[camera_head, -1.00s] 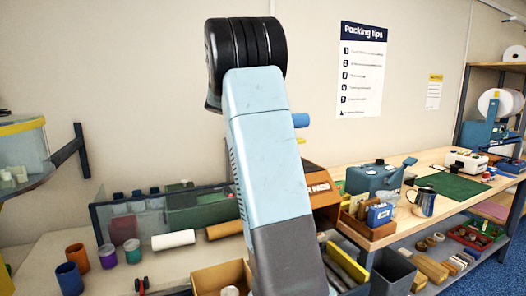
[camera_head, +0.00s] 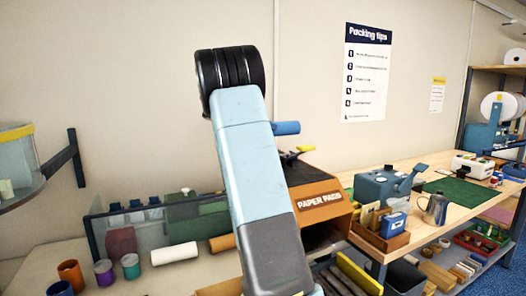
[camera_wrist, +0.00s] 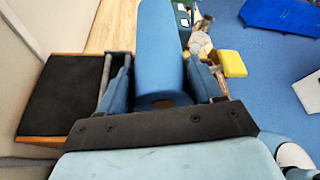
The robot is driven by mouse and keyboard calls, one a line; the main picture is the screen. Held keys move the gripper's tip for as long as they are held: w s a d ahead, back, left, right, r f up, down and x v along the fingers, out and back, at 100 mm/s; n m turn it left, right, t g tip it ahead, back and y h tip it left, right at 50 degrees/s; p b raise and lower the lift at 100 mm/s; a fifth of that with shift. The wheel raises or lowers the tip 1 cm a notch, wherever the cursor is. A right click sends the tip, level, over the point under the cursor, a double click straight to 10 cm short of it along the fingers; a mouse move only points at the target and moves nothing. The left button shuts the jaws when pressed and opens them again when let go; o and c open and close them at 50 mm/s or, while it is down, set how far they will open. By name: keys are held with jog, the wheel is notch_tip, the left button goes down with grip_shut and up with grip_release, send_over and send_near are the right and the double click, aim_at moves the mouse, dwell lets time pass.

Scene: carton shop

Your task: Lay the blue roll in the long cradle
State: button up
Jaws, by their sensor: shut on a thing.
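The blue roll (camera_wrist: 160,45) is held between the two fingers of my gripper (camera_wrist: 161,85) in the wrist view, pointing away from the wrist. In the head view one end of the blue roll (camera_head: 287,128) sticks out to the right behind my arm, well above the bench. My gripper is hidden behind the arm there. I cannot make out the long cradle for certain in either view.
The orange paper pads box (camera_head: 318,200) stands right of my arm. A blue machine (camera_head: 383,186) is on the right-hand bench.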

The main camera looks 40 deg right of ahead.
jog(key=w+d+f, duration=0.1)
jog(key=w+f, duration=0.1)
jog(key=w+d+f, duration=0.1)
jog(key=w+f, duration=0.1)
jog(key=w+d+f, duration=0.1)
jog(key=w+f, duration=0.2)
jog(key=shift+d, duration=0.3)
jog(key=shift+w+f, duration=0.15)
jog(key=shift+f, duration=1.55)
jog(key=shift+f, duration=0.6)
jog(key=o, duration=1.2)
jog(key=shift+f, duration=0.1)
